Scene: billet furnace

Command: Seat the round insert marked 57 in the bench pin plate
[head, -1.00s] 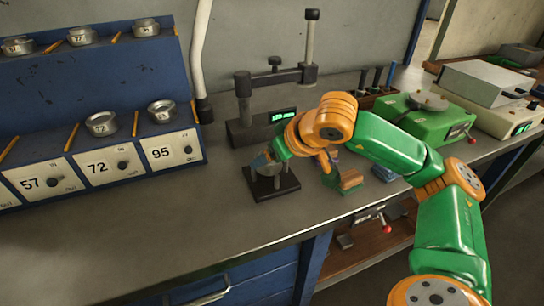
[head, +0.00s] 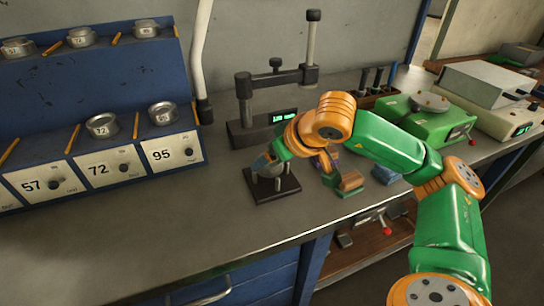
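The bench pin plate (head: 287,193) is a small dark square plate on the bench near its front edge. A grey round metal piece (head: 271,184) shows at the plate's middle, under my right gripper (head: 264,166). I cannot read a mark on it or tell whether it is fully down. My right gripper points down over the plate, its fingers partly hidden, so I cannot tell whether they are open or shut. My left gripper is not in view. The drawer marked 57 (head: 32,185) is at the left of the blue rack, with no insert visible on the ledge above it.
The blue rack (head: 90,130) at left holds round inserts above drawers 72 and 95, and more on its upper shelf. A gauge stand (head: 246,110) with a lit display stands behind the plate. A green scale (head: 420,123) is at right. The bench front-left is clear.

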